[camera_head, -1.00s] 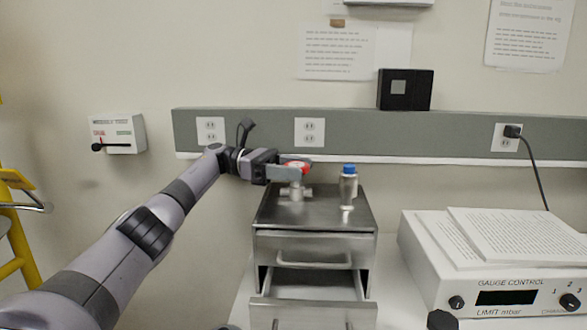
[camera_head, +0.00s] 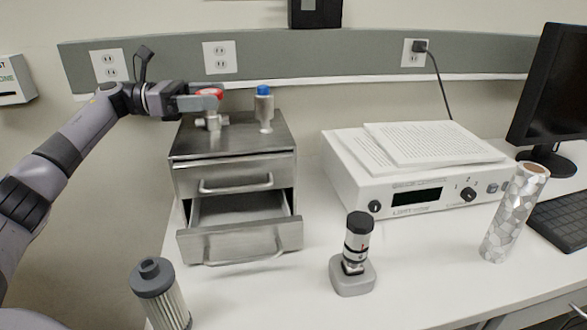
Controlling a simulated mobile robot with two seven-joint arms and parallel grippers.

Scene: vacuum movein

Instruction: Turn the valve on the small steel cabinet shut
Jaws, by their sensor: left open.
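The small steel cabinet (camera_head: 232,140) stands on the white bench at centre left. Its lower drawer (camera_head: 240,238) is pulled out and looks empty. The valve (camera_head: 212,122) stands on the cabinet's top at the left and has a red handle (camera_head: 209,93). My left gripper (camera_head: 205,101) reaches in from the left at the height of the red handle. Its fingers are open at the handle and partly cover it. I cannot tell whether they touch it. My right gripper is out of view.
A blue-capped bottle (camera_head: 264,110) stands on the cabinet, right of the valve. A grey ribbed cylinder (camera_head: 160,295), a small device on a grey base (camera_head: 354,262), a patterned tube (camera_head: 513,214) and a white gauge box (camera_head: 400,185) stand on the bench. Bare bench lies between them.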

